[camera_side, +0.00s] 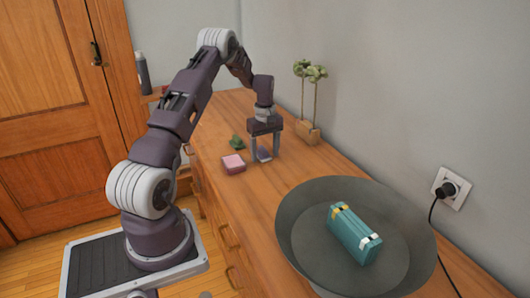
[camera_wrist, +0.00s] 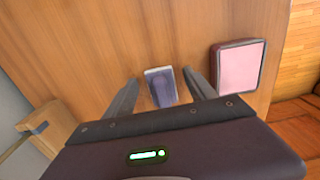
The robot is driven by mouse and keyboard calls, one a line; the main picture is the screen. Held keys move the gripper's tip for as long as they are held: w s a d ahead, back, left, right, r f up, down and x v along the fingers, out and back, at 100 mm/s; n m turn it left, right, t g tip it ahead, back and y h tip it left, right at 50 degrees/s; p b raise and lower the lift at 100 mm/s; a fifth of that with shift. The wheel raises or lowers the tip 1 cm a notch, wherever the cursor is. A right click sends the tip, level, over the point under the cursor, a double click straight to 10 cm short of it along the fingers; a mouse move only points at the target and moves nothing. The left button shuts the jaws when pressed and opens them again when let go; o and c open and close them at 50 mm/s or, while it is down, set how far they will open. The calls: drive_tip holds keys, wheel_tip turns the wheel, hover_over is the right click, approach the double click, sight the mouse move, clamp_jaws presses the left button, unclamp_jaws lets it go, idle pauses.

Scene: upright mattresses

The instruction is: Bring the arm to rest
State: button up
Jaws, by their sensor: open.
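My gripper (camera_side: 264,150) is open and points down, low over the wooden dresser top. In the wrist view its two fingers (camera_wrist: 163,93) stand on either side of a small purple block (camera_wrist: 161,87) with a pale top edge, with gaps to it. The same purple block (camera_side: 264,155) shows between the fingers in the side view. A pink block (camera_side: 233,164) stands on the wood left of the gripper; it also shows in the wrist view (camera_wrist: 238,66). Whether the purple block touches a finger cannot be told from the side.
A large dark bowl (camera_side: 290,232) holds a teal box (camera_side: 353,234) at the front right. A green item (camera_side: 237,142) lies behind the pink block. A plant in a wooden pot (camera_side: 308,132) stands by the wall. The wood (camera_side: 290,168) between gripper and bowl is clear.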

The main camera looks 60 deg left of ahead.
drive_tip(key=r, duration=0.7)
drive_tip(key=shift+w+d+r, duration=0.15)
drive_tip(key=shift+d+r, duration=0.2)
drive_tip(key=s+d+r+m+t, duration=0.35)
drive_tip(key=d+r+m, duration=0.55)
drive_tip(key=d+r, duration=1.1)
drive_tip(key=s+d+f+m+t, duration=0.1)
drive_tip(key=s+d+m+t, duration=0.1)
drive_tip(key=s+d+m, duration=0.7)
drive_tip(key=s+d, duration=0.7)
drive_tip(key=s, duration=0.3)
drive_tip(key=shift+s+f, duration=0.35)
